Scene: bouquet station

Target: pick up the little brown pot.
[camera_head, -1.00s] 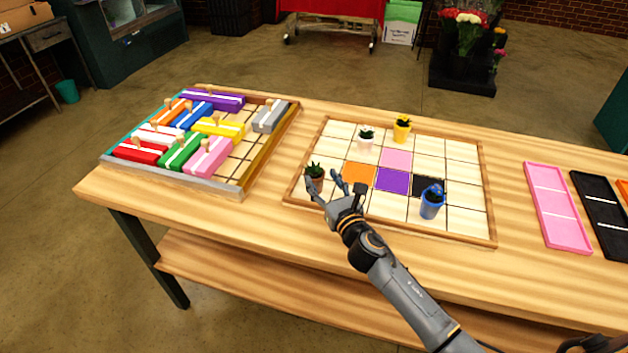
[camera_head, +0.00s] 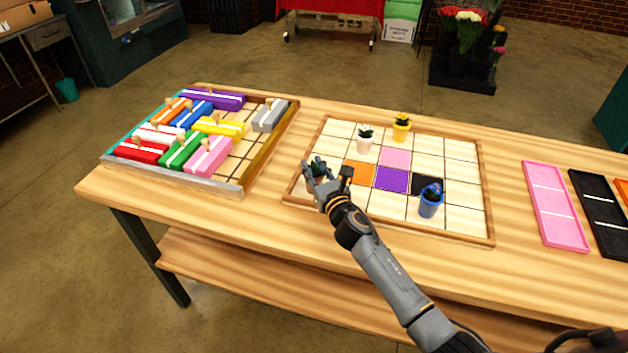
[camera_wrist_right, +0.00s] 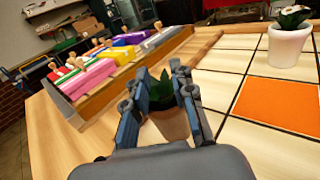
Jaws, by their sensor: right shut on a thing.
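The little brown pot (camera_head: 311,186) with a green plant stands at the left edge of the gridded board (camera_head: 462,237). It is partly hidden by my right gripper (camera_head: 318,176) in the head view. In the right wrist view the brown pot (camera_wrist_right: 172,125) sits between the two fingers of my right gripper (camera_wrist_right: 158,88), its green leaves rising between them. The fingers are shut on the pot from both sides. The pot looks upright, and I cannot tell whether it touches the board. My left gripper is not in view.
On the board stand a white pot (camera_head: 364,144), a yellow pot (camera_head: 401,132) and a blue pot (camera_head: 429,207). A tray of coloured blocks (camera_head: 243,186) lies to the left. Pink (camera_head: 556,205) and black (camera_head: 603,214) trays lie to the right.

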